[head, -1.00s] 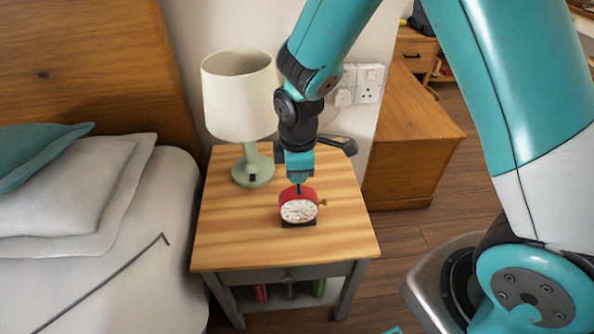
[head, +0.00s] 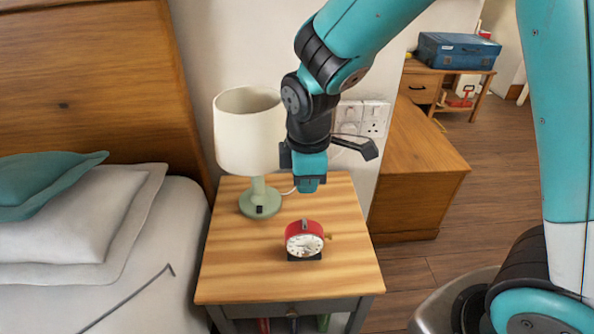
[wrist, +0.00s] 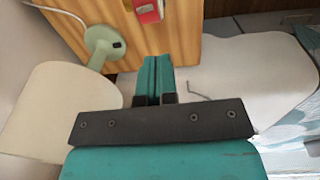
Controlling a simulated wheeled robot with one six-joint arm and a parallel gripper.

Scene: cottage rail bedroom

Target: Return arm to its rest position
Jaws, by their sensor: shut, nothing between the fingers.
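My gripper (head: 309,186) is shut and empty. It hangs in the air above the back part of the nightstand, clear of the red alarm clock (head: 304,239). In the wrist view the closed teal fingers (wrist: 154,75) show in the middle, over the nightstand's edge. The clock stands upright on the nightstand top (head: 235,275), with its white face toward me. Part of the clock also shows at the top of the wrist view (wrist: 149,10).
A table lamp with a cream shade (head: 248,132) and green base stands close to the left of my gripper. A bed (head: 150,265) is at left. Wall sockets (head: 362,118) and a wooden cabinet (head: 415,175) are at right. A blue case (head: 457,50) sits on a far desk.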

